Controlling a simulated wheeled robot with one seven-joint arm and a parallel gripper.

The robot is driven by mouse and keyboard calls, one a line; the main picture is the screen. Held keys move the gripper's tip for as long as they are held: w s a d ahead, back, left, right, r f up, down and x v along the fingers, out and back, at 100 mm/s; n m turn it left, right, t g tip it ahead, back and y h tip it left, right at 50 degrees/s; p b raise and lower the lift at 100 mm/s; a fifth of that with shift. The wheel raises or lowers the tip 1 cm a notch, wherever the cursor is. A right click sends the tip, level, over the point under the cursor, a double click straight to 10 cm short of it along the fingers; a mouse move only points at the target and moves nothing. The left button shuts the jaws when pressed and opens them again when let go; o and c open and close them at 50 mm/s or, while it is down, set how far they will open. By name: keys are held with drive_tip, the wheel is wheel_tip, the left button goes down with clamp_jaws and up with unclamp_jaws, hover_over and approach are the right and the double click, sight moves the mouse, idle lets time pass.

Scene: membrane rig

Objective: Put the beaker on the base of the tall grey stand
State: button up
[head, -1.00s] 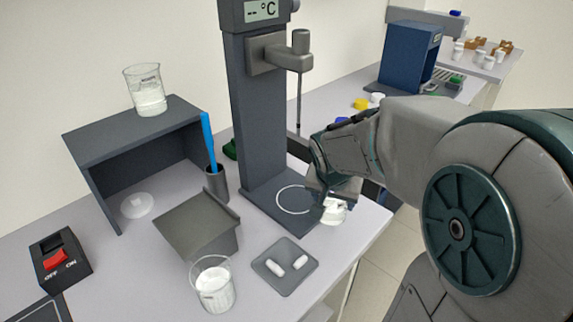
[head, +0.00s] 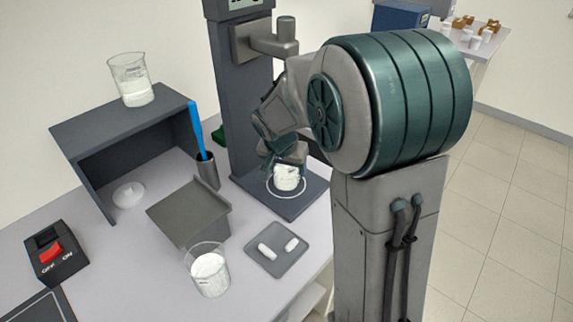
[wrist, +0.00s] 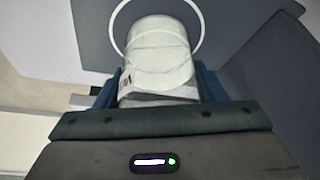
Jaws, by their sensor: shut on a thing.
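The tall grey stand (head: 234,110) rises at the back of the bench, with a flat dark base (head: 312,192) that bears a white ring. My gripper (head: 284,163) is over this base, shut on a beaker (head: 287,178) with white contents. In the head view the beaker appears over the ring; whether it touches the base I cannot tell. In the wrist view the beaker (wrist: 160,55) sits between the fingers, and the white ring (wrist: 198,40) shows around and beyond its far end. My gripper hides part of the beaker.
Another beaker (head: 208,270) stands at the bench front, and one (head: 131,80) on the dark shelf (head: 110,125). A grey tray (head: 276,262) with two white pieces, a sloped grey block (head: 188,208), a cup with a blue tool (head: 208,172) and a red switch box (head: 55,254) are nearby.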

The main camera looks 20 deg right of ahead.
drive_tip(key=shift+f, duration=0.2)
drive_tip(key=o, duration=1.1)
drive_tip(key=shift+o, duration=0.2)
drive_tip(key=shift+r, duration=0.1)
